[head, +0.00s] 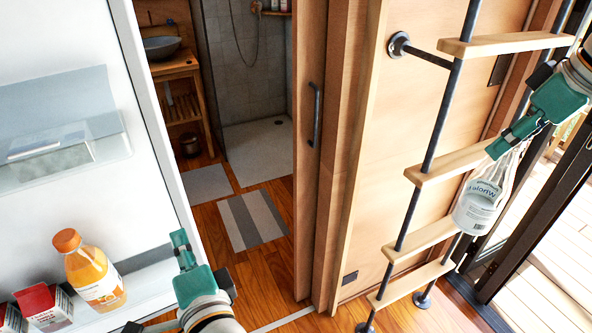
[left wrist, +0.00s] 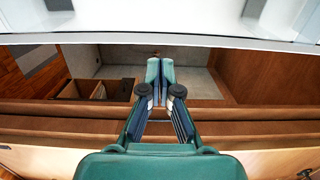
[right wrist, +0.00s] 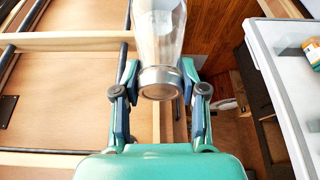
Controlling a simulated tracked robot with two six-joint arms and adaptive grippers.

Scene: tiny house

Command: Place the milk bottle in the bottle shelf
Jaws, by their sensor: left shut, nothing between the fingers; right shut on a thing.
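In the right wrist view the bottle (right wrist: 160,30) sits between the fingers, gripped at one end. The bottle shelf (head: 150,282) is the lower bin on the open white fridge door, far left of the bottle. An orange juice bottle (head: 94,272) and cartons (head: 44,306) stand in it. My left gripper (head: 181,248) is shut and empty beside the shelf's right end.
A wooden ladder with dark rails (head: 432,165) stands close to the right gripper. A wooden sliding door (head: 312,120) and bathroom opening lie between the arms. An upper clear bin (head: 70,150) is on the fridge door. The shelf right of the juice bottle is free.

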